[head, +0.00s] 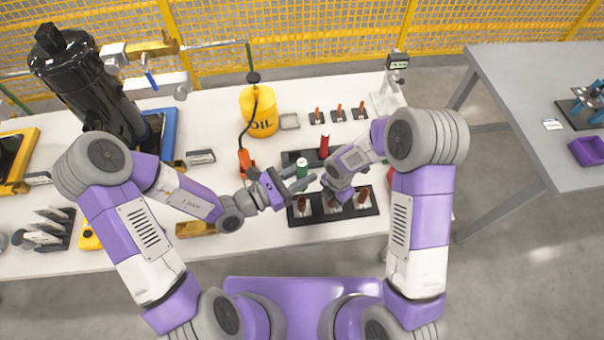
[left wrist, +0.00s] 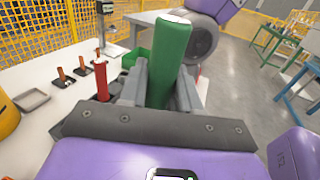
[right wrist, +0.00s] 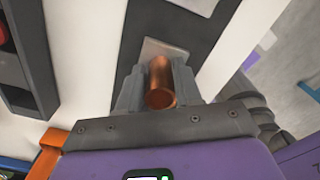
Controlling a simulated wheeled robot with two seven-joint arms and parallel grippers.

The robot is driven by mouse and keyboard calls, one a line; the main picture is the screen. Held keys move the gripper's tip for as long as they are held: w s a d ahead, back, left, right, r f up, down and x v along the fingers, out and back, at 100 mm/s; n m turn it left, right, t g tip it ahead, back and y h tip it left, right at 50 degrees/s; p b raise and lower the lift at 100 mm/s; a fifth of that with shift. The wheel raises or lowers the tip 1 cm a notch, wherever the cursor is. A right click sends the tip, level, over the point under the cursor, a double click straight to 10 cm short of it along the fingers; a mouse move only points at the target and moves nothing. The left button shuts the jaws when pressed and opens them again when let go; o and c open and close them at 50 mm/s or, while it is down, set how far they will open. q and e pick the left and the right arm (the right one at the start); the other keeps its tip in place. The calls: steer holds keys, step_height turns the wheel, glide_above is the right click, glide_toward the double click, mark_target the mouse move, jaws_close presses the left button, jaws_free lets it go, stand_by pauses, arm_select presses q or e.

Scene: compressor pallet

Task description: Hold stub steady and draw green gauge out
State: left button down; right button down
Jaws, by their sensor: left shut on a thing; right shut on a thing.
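My left gripper (head: 300,182) is shut on the green gauge (head: 302,168). In the left wrist view the gauge (left wrist: 172,65) stands up between the two fingers; its lower end is hidden. My right gripper (head: 338,195) is shut on a copper stub (right wrist: 160,85), seen end-on in the right wrist view with its end uncovered. The stub is at the middle of the black stub tray (head: 330,216), mostly hidden by the gripper in the head view. The green gauge is to the left of my right gripper, apart from the stub's visible end.
Copper stubs (head: 302,204) and (head: 362,196) stand at the tray's two ends. A red gauge (head: 325,147) stands upright just behind. A yellow oil can (head: 259,112) and small copper pieces on black plates (head: 338,113) are further back. The table's front edge is close to the tray.

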steer(key=c, duration=0.7)
jaws_free()
step_height(320, 180, up, 12)
steer(key=shift+s, duration=0.1)
